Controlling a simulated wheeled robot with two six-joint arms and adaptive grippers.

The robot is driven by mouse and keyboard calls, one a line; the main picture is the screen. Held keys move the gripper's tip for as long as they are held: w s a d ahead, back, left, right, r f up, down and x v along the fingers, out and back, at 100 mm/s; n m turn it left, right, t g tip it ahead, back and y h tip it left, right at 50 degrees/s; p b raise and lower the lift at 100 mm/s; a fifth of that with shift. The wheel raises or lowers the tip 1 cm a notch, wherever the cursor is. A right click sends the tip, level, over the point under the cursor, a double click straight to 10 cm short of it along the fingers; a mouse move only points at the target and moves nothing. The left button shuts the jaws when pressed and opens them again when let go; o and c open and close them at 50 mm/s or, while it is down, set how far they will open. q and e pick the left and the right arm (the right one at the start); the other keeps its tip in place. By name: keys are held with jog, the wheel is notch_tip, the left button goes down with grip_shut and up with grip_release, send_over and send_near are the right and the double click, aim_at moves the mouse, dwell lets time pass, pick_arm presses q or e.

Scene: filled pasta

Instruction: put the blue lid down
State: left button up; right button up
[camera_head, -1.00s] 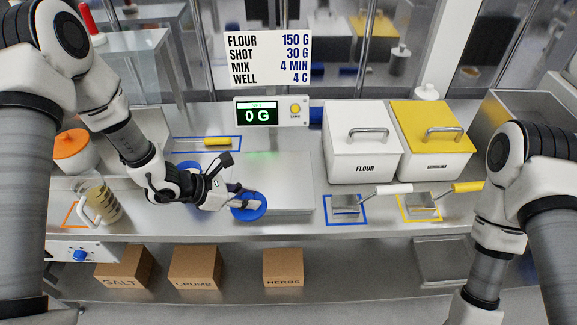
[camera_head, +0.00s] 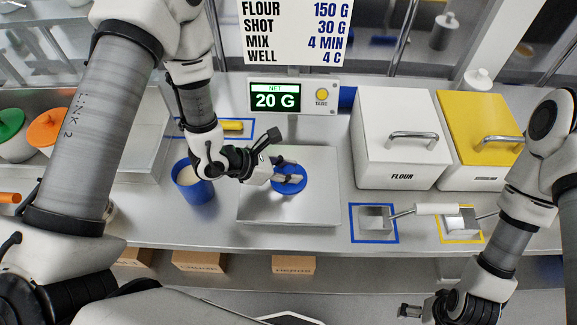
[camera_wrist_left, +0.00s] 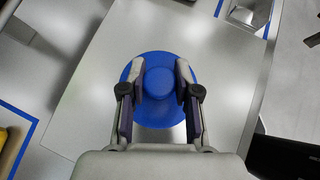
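The round blue lid (camera_head: 289,183) is on the steel plate of the scale (camera_head: 318,213), near its middle. My left gripper (camera_head: 288,171) reaches in from the left, with its fingers at the lid's knob. In the left wrist view the blue lid (camera_wrist_left: 159,88) lies flat below the gripper (camera_wrist_left: 159,68), its knob between the two fingertips, which seem to touch it. The scale display (camera_head: 277,101) reads 20 G. My right gripper (camera_head: 410,311) is low at the bottom right, away from the lid, its fingers too small to judge.
An open blue cup (camera_head: 193,187) with pale contents stands left of the scale. A white flour bin (camera_head: 400,137) and a yellow-lidded bin (camera_head: 485,140) stand to the right. Scoops (camera_head: 375,220) lie in blue and yellow outlines in front of them.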

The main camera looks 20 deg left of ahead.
pick_arm(q)
jog(key=shift+o, duration=1.1)
jog(key=shift+d, duration=0.25)
jog(key=shift+s+d+r, duration=0.2)
jog(key=shift+s+r, duration=0.05)
jog(key=shift+s, duration=0.05)
jog(key=shift+a, duration=0.4)
jog(key=b+v, duration=0.1)
jog(key=v, duration=1)
jog(key=shift+s+r, duration=0.2)
jog(key=shift+r, duration=0.1)
pick_arm(e)
jog(key=shift+s+d+f, duration=0.2)
jog(key=shift+d+f, duration=0.05)
jog(key=shift+f, duration=0.45)
